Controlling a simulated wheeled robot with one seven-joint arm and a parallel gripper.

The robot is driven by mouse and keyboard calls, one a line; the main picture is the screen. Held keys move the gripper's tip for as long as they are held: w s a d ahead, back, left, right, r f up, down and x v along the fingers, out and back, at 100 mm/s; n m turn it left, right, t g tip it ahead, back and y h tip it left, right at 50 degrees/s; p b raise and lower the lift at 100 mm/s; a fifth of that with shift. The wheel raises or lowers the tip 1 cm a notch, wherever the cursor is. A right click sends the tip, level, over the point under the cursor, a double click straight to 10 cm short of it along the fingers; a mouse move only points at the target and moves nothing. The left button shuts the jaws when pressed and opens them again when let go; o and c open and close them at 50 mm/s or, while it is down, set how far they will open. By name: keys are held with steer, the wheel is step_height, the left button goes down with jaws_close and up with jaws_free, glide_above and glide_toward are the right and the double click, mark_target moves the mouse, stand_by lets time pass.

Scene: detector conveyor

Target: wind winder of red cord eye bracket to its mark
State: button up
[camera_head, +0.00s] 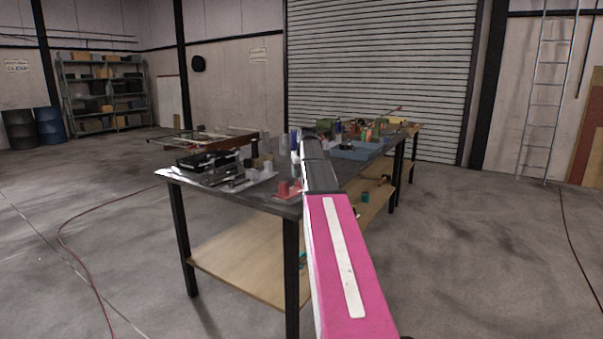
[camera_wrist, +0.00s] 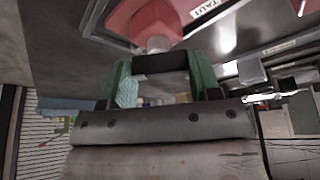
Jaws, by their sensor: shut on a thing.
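The red cord eye bracket (camera_head: 288,188) stands near the front edge of the workbench, just left of my arm in the head view. In the wrist view the red bracket (camera_wrist: 145,18) is at the top, with a pale round part (camera_wrist: 158,43) below it. My gripper (camera_wrist: 158,68) has green fingers on either side of a dark block, which looks like the winder (camera_wrist: 160,63), and is shut on it. A label reading "TAUT" (camera_wrist: 207,8) lies beside the bracket. The cord and any mark on the winder cannot be made out. My arm hides the gripper in the head view.
The workbench (camera_head: 175,176) holds a black case (camera_head: 207,160) and small parts at left, and a blue tray (camera_head: 357,151) farther back. A frame (camera_head: 200,138) stands at the back left. Its lower wooden shelf (camera_head: 235,262) is mostly bare. The floor around is open.

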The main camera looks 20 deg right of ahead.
steer(key=shift+m+h, duration=0.4)
steer(key=shift+m, duration=0.6)
steer(key=shift+a+m+g+h, duration=0.1)
steer(key=shift+m+g+h, duration=0.45)
steer(key=shift+m, duration=1.55)
stand_by(2.4)
steer(key=o, duration=0.9)
steer(key=shift+o, duration=0.2)
steer(key=shift+t+h, duration=0.25)
steer(key=v, duration=1)
steer(key=shift+r, duration=0.4)
steer(key=shift+a, duration=0.1)
steer(key=shift+s, duration=0.1)
